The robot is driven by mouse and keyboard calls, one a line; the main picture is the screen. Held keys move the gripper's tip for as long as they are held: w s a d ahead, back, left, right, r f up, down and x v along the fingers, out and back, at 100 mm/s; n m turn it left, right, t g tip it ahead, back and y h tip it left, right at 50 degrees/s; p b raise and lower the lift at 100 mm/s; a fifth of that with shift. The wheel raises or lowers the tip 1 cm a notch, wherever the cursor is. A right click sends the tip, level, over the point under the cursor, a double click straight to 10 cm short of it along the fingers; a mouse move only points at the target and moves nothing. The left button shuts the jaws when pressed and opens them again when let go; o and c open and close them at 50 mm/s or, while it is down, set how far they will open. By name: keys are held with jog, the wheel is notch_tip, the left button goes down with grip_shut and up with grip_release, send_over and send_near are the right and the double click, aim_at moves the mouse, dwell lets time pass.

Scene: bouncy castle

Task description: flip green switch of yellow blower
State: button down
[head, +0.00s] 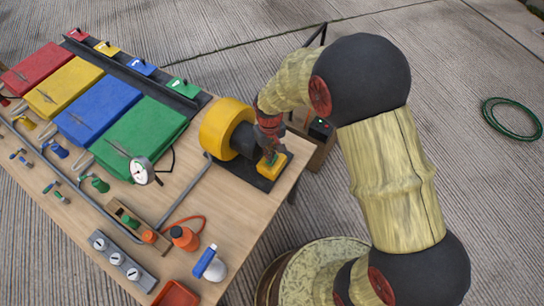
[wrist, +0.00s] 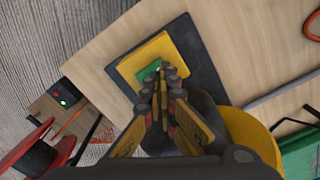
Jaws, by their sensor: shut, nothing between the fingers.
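The yellow blower (head: 220,127) stands on a dark base plate (head: 236,176) near the right end of the wooden table; part of it shows in the wrist view (wrist: 252,133). Its yellow switch box (wrist: 163,48) sits on the same plate. The green switch (wrist: 147,71) is on top of that box, partly covered by my fingertips. My gripper (wrist: 168,74) is shut and empty, pointing down at the switch, its tips at the switch's edge. I cannot tell whether they touch it. In the head view my gripper (head: 269,147) is over the box and hides most of the switch.
Red, yellow, blue and green folded pads (head: 143,136) fill the table's left part. A box with a green light (head: 320,128) is beyond the table's right edge.

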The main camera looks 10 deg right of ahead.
jog(key=shift+r+p, duration=1.6)
jog(key=shift+r, duration=0.7)
jog(key=shift+s+d+f, duration=0.1)
jog(key=shift+s+d, duration=0.05)
jog(key=shift+s, duration=0.25)
jog(key=s+d+r+m+t, duration=0.1)
jog(key=s+d+r, duration=0.3)
jog(key=r, duration=0.6)
jog(key=s+d+r+m+t, duration=0.2)
jog(key=s+d+r, duration=0.3)
jog(key=s+r, duration=0.3)
jog(key=s+d+r+m+t, duration=0.1)
jog(key=s+d+r, duration=0.4)
jog(key=r, duration=0.9)
jog(key=shift+s+r+t, duration=0.15)
jog(key=shift+s+t, duration=0.65)
jog(key=shift+s, duration=0.3)
jog(key=c, duration=2.5)
grip_release()
